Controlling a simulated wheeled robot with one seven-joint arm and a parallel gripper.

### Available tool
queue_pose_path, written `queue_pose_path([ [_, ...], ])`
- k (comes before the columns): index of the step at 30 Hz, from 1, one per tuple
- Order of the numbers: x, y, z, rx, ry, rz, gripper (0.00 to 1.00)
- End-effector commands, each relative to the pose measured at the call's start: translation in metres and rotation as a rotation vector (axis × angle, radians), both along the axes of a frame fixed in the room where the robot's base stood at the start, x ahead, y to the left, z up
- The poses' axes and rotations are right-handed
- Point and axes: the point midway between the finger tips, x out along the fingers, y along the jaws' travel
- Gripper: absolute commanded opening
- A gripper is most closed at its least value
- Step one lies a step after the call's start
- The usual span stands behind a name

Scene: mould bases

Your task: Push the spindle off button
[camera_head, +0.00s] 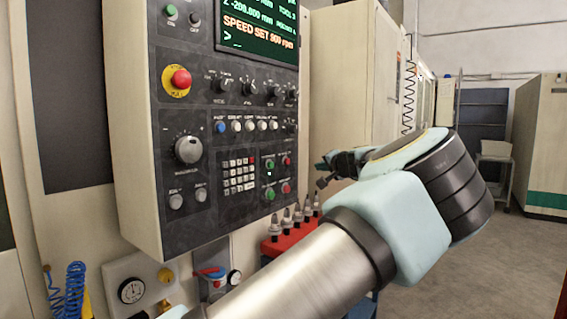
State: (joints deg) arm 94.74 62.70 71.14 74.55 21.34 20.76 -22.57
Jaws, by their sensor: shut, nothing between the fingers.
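The dark control panel (210,110) of a machine fills the left middle of the head view. My gripper (322,172) is just right of the panel's edge, pointing left toward these buttons. It is shut, empty and apart from the panel.
A big red emergency stop (181,80) on yellow, a row of knobs, a keypad (240,176) and a handwheel (188,149) share the panel. A screen (258,28) sits above. A red rack (285,243) of tool holders stands below. Open floor lies at right.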

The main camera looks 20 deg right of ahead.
Motion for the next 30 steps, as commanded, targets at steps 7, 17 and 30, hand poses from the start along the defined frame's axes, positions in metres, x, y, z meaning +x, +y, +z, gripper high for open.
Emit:
queue_pose_path([
  [7,-0.001,-0.002,0.001,0.001,-0.004,-0.003,0.0],
  [17,0.011,0.006,0.002,0.001,-0.003,-0.001,0.0],
  [30,0.062,0.034,-0.001,0.001,-0.002,-0.001,0.0],
])
